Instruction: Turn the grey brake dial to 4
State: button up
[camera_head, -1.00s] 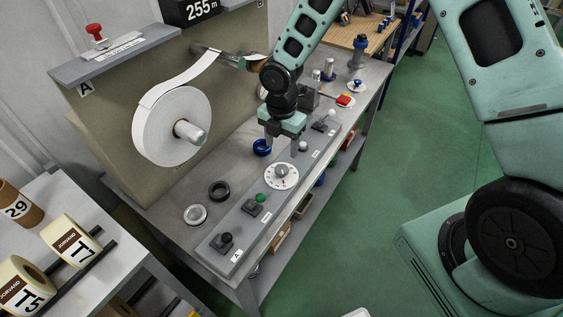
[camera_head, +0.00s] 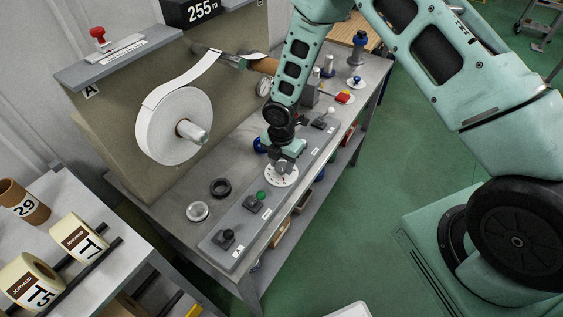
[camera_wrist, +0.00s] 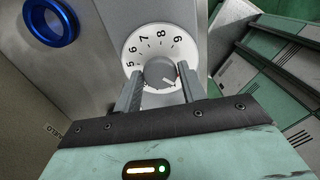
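The brake dial is a white numbered disc (camera_head: 283,178) with a grey knob in its middle, set on the grey panel. In the wrist view the disc (camera_wrist: 140,44) shows the numbers 5 to 9, and the grey knob (camera_wrist: 160,72) has a light pointer line at its lower right. The lower part of the disc, where 4 might be, is hidden by my gripper. My gripper (camera_wrist: 160,82) has its two fingers apart, one on each side of the knob. I cannot tell whether they touch it. In the head view my gripper (camera_head: 282,165) is right above the dial.
The panel also carries a green button (camera_head: 261,195), a black knob (camera_head: 228,235) and a white-tipped lever (camera_head: 329,112). A blue ring (camera_wrist: 50,20) and a black ring (camera_head: 220,188) lie on the bench. The paper roll (camera_head: 172,125) stands behind.

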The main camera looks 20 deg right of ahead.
jog(key=c, duration=0.4)
jog(key=shift+m+b, duration=0.3)
jog(key=shift+m, duration=0.1)
jog(key=m+b, duration=0.3)
jog(key=m, duration=0.1)
jog(key=shift+f+m, duration=0.15)
jog(key=shift+m, duration=0.15)
jog(key=m+b, duration=0.3)
jog(key=m, duration=0.3)
jog(key=m+b, duration=0.3)
jog(key=m, duration=0.3)
jog(key=shift+m, duration=0.3)
jog(key=m+b, duration=0.1)
jog(key=m, duration=0.4)
jog(key=shift+m, duration=0.3)
jog(key=shift+r, duration=0.2)
